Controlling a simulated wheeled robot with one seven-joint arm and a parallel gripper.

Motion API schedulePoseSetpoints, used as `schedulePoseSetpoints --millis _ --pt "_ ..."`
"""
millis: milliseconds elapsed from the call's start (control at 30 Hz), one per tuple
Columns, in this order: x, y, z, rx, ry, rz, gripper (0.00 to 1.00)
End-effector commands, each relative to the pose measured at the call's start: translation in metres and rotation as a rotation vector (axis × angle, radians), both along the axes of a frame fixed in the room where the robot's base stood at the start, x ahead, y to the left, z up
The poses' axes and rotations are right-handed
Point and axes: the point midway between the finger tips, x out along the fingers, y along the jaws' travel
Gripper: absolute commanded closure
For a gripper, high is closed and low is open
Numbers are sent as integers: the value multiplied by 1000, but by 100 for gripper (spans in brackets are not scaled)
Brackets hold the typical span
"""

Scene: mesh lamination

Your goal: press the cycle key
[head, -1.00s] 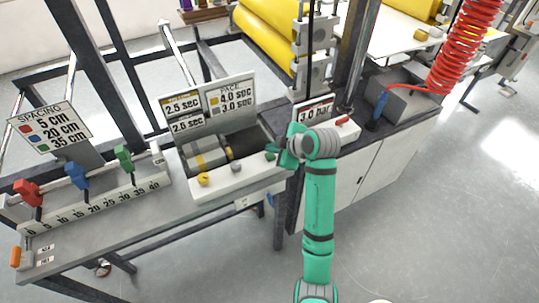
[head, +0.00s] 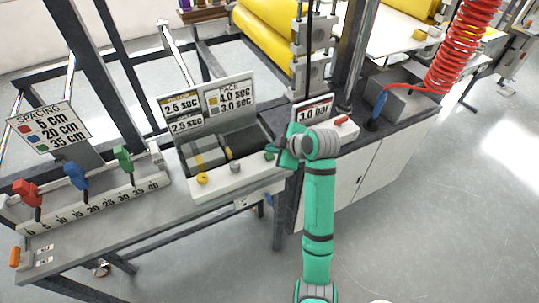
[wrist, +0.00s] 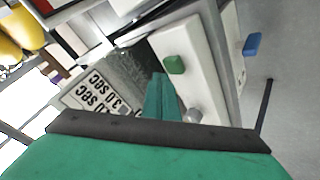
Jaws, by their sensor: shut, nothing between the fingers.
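A white control box (head: 218,184) on the bench carries a yellow knob (head: 202,178), a grey knob (head: 235,166) and a green key (head: 269,156) at its right end. Which of these is the cycle key is not labelled in view. My gripper (head: 275,149) is shut and empty, close over the right end of the box at the green key. In the wrist view my shut fingers (wrist: 159,82) point toward the box, with the green key (wrist: 174,64) just beyond the tips and the grey knob (wrist: 192,116) to their right. Contact with the key cannot be told.
Behind the box stand the pace sign (head: 229,96) and smaller time signs. A pressure sign (head: 314,110) and a red-handled switch (head: 341,120) are right of my gripper. A spacing ruler (head: 100,204) with red, blue and green sliders lies at left. Yellow rollers are behind.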

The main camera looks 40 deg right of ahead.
Motion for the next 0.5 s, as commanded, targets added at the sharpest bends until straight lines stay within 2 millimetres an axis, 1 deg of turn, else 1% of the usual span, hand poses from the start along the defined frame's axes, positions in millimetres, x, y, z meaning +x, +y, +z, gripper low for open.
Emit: schedulePoseSetpoints --millis 200,500 --pt "1 0 -7 0 0 0 100" --pt "0 -1 -7 0 0 -2 100"
